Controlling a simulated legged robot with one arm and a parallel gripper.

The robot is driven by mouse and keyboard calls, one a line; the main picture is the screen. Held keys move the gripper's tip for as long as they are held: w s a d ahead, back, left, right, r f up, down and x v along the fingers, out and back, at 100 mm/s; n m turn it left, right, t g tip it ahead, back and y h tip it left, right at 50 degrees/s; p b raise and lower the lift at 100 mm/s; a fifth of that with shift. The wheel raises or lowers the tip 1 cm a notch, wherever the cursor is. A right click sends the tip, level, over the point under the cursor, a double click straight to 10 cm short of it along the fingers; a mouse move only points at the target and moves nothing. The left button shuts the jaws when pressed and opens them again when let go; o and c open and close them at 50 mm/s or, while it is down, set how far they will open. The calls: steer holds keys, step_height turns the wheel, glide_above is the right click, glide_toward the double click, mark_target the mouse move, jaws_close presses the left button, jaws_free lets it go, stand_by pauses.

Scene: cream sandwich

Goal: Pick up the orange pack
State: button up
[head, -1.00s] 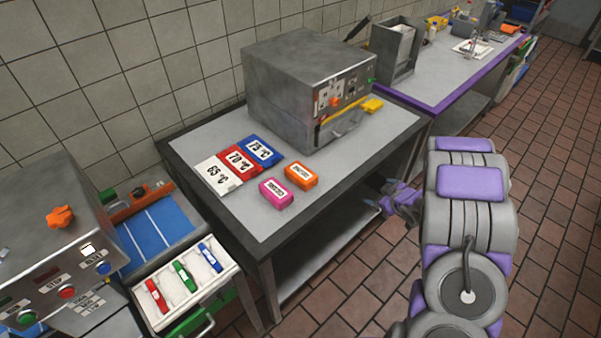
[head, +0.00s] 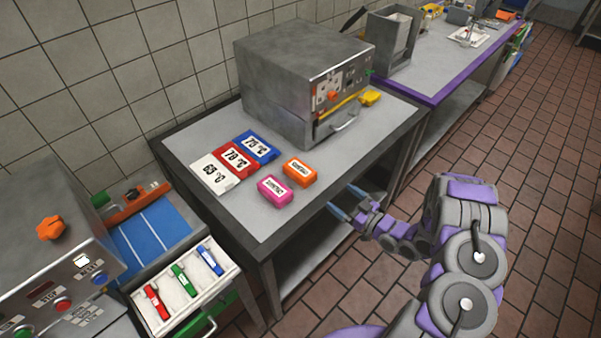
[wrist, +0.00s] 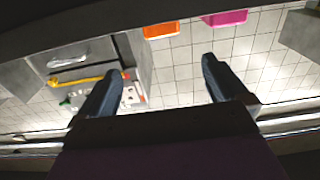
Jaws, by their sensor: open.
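The orange pack (head: 300,172) lies on the grey table top, label up, near the table's front edge. In the wrist view the orange pack (wrist: 161,30) shows at the top, between the fingers and beyond their tips. A pink pack (head: 274,191) lies just left of it and also shows in the wrist view (wrist: 226,17). My gripper (head: 341,203) is open and empty, in front of the table's front edge, to the right of and nearer than the orange pack. Its two fingers (wrist: 158,72) stand wide apart.
Temperature cards in white (head: 215,173), red (head: 236,158) and blue (head: 257,146) lie left of the packs. A grey oven-like machine (head: 300,75) with a yellow piece stands behind. A tray of coloured sticks (head: 225,262) is at lower left.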

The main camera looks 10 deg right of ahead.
mark_target(312, 178)
steer(key=x, duration=0.9)
steer(key=shift+s+a+b, duration=0.1)
steer(key=shift+b, duration=0.3)
steer(key=shift+f+b+x, duration=0.1)
steer(key=shift+b+x, duration=0.15)
steer(key=shift+x, duration=1.05)
steer(key=shift+f+b+x, duration=0.15)
steer(key=shift+b+x, duration=0.1)
steer(key=shift+x, duration=1.1)
steer(key=shift+s, duration=0.1)
steer(key=c, duration=1.1)
steer(key=shift+o, duration=0.2)
steer(key=shift+a, duration=0.1)
